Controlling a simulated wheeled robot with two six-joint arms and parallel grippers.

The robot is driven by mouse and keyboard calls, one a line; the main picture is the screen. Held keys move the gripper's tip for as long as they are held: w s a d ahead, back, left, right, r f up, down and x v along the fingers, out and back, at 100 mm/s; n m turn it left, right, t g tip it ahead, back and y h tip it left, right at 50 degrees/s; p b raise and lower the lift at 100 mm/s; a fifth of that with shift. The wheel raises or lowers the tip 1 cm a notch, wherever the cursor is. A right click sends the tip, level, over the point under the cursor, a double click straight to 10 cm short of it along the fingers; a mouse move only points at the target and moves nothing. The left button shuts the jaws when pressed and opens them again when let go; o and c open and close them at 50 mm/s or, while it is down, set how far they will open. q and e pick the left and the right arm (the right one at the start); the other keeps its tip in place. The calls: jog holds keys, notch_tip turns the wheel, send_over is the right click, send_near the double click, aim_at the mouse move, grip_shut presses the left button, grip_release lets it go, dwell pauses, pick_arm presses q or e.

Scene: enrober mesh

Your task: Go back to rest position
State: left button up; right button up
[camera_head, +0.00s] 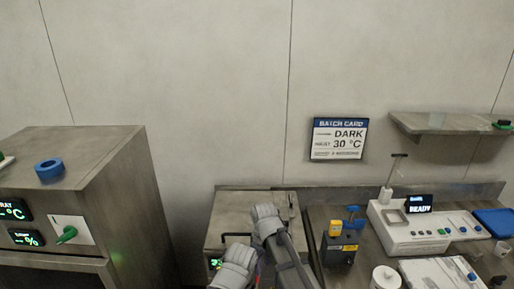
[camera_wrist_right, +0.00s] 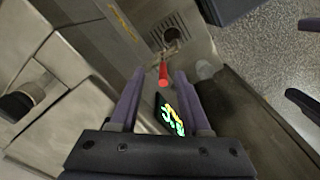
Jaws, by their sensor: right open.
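My right gripper (camera_wrist_right: 160,74) shows in the right wrist view with its two purple-grey fingers apart. Nothing is gripped between them. A red cylindrical part (camera_wrist_right: 163,74) shows beyond the fingertips, and a dark display with green and yellow digits (camera_wrist_right: 170,115) shows between the fingers; I cannot tell how far off they are. In the head view my right arm (camera_head: 268,225) bends over the steel unit at the bottom centre, and its fingertips cannot be made out. My left gripper is not in view.
The steel unit (camera_head: 222,205) is under my arm. At right are a white instrument (camera_head: 400,235), a black-and-yellow device (camera_head: 340,247) and a wall shelf (camera_head: 440,124). A batch card (camera_head: 339,139) hangs behind.

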jog(key=s+d+m, duration=1)
jog(key=d, duration=0.5)
pick_arm(q)
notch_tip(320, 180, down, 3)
jog(key=b, duration=0.3)
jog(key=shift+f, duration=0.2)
pick_arm(e)
jog(key=s+a+f+n, duration=0.1)
jog(key=s+a+n, duration=0.1)
jog(key=a, duration=0.3)
jog(key=s+a+f+n+h, duration=0.1)
jog(key=s+a+f, duration=0.1)
jog(key=a, duration=0.3)
jog(key=shift+s+a+n, duration=0.4)
jog(key=shift+s, duration=0.5)
jog(key=shift+f, duration=0.1)
